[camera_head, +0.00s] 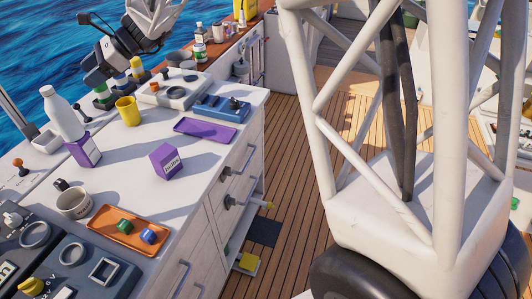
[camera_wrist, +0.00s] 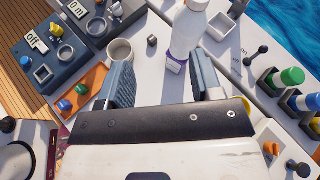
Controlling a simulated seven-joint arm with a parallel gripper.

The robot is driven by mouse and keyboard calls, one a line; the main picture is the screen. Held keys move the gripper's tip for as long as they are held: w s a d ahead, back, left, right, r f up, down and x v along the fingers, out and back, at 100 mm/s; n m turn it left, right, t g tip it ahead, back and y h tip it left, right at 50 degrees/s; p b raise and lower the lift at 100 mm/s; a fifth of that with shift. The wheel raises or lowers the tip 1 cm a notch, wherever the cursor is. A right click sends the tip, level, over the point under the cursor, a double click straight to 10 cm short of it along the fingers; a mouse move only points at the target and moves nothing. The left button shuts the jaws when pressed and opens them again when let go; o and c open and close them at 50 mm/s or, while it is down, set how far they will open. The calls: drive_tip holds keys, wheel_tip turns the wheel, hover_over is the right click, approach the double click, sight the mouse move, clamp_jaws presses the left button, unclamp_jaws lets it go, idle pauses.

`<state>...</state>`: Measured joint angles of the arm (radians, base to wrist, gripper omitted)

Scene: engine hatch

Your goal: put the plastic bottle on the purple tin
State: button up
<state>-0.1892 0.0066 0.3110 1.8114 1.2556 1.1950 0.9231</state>
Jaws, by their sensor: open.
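The white plastic bottle (camera_head: 62,113) is upright at the left of the counter and appears to stand on a purple tin (camera_head: 83,151) with a white label. In the wrist view the bottle (camera_wrist: 188,30) is ahead of the fingers, nearer the right one, with the purple tin (camera_wrist: 174,63) under its base. The exact contact is hard to see.
A yellow mug (camera_head: 128,111) and a purple tray (camera_head: 205,131) are toward the back. A white mug (camera_head: 74,203) and an orange tray (camera_head: 130,228) with small coloured parts are in front. Dark panels (camera_head: 75,265) fill the near corner. Counter around the second tin is clear.

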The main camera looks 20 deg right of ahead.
drive_tip(key=s+d+f+n+t+h, duration=0.1)
drive_tip(key=s+d+n+h, duration=0.3)
drive_tip(key=s+d, duration=0.6)
drive_tip(key=s+d+f+n+t+h, duration=0.1)
drive_tip(key=s+d+f+n+h, duration=0.2)
drive_tip(key=s, duration=1.3)
drive_tip(key=s+d+f+n+h, duration=0.2)
drive_tip(key=s+d+n+h, duration=0.4)
drive_tip(key=s+d, duration=0.8)
drive_tip(key=d+n, duration=0.2)
drive_tip(key=shift+d+t, duration=0.3)
drive_tip(key=shift+t, duration=0.1)
